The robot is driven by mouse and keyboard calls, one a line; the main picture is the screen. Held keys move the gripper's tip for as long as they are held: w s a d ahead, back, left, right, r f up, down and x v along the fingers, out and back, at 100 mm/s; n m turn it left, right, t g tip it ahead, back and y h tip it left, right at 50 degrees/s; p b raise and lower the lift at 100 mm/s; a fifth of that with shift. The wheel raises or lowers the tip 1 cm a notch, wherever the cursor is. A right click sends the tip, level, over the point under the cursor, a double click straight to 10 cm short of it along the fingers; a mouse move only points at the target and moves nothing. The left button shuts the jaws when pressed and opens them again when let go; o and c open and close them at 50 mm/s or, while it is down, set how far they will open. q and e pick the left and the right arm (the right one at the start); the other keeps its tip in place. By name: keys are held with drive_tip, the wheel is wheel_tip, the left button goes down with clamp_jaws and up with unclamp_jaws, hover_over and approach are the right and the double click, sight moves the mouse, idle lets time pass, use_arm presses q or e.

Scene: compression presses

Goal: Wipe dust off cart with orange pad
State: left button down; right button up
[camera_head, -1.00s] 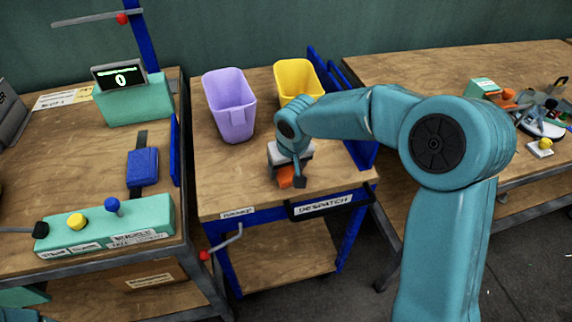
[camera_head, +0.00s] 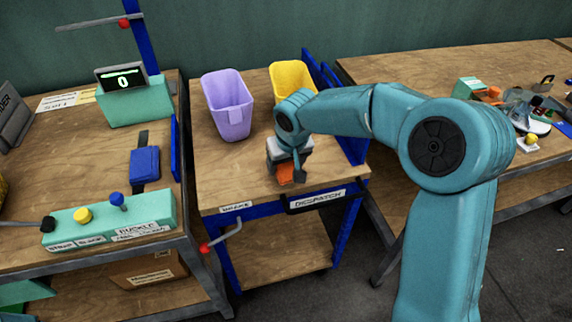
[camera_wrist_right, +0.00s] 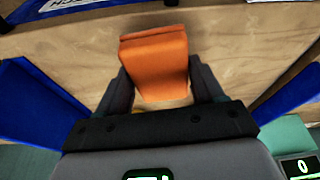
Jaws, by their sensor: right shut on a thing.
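The cart (camera_head: 222,178) has a wooden top with blue side rails and stands in the middle of the head view. My right gripper (camera_head: 291,176) is over the front right part of the cart top, close to the front edge. It is shut on the orange pad (camera_head: 285,173), which also shows between the two fingers in the right wrist view (camera_wrist_right: 155,62). The pad is at or just above the wood; I cannot tell whether it touches. I cannot make out dust on the cart top. My left gripper is not in view.
A purple bin (camera_head: 228,104) and a yellow bin (camera_head: 292,80) stand at the back of the cart top. A bench with a teal button box (camera_head: 110,220) is at the left. A cluttered bench (camera_head: 440,72) is at the right. The cart's left front top is clear.

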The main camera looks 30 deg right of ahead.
sight(286, 164)
drive_tip(key=shift+w+r+p, duration=0.1)
drive_tip(key=shift+r+p, duration=0.5)
drive_tip(key=shift+r, duration=0.2)
drive_tip(key=shift+r+p, duration=1.15)
drive_tip(key=shift+r, duration=0.6)
